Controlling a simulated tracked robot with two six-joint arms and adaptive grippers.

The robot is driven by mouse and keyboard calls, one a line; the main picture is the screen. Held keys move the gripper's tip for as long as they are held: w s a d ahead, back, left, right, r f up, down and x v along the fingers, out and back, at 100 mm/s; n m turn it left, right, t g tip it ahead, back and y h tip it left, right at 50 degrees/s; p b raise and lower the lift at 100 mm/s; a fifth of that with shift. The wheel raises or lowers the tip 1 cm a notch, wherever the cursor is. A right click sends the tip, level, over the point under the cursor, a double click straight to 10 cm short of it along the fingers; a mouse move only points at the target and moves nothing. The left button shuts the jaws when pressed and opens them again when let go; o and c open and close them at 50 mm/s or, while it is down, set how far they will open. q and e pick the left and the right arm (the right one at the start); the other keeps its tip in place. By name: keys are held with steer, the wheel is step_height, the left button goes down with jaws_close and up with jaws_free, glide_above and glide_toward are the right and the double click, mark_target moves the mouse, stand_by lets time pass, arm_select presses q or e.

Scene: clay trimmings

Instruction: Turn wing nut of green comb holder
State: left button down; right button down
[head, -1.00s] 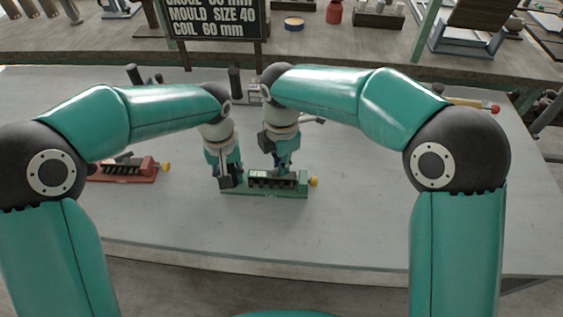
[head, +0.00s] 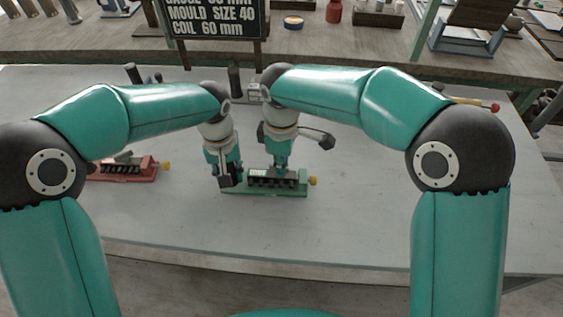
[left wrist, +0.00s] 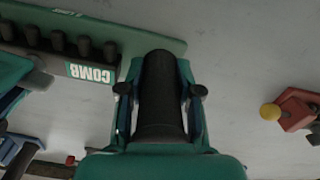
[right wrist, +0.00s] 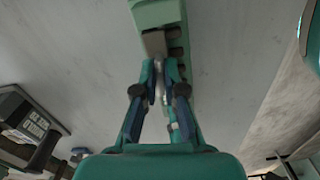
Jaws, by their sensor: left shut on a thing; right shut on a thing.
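The green comb holder (head: 290,192) lies on the grey table in the head view, with a yellow knob at its right end. My left gripper (head: 230,181) is shut on its upright black handle (left wrist: 160,100) at the holder's left end. A COMB label (left wrist: 90,72) and a row of black pegs show beside that handle in the left wrist view. My right gripper (right wrist: 160,72) is shut on the small grey metal wing nut (right wrist: 160,84) at the holder, mostly hidden between the fingers. In the head view the right gripper (head: 281,173) stands over the holder's right half.
A red holder (head: 150,171) of similar form lies to the left, beneath my left arm. A black sign (head: 212,18) stands behind the table, near a wooden bench (head: 345,55) with tools and jars. The table's front and right are clear.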

steer(key=m, duration=0.6)
steer(key=shift+s+a, duration=0.1)
steer(key=m, duration=0.7)
steer(key=shift+a, duration=0.15)
stand_by(0.4)
steer(key=c, duration=1.3)
jaws_free()
steer(key=shift+s, duration=0.1)
steer(key=shift+o, duration=0.2)
steer(key=shift+r, duration=0.1)
step_height(320, 180, up, 12)
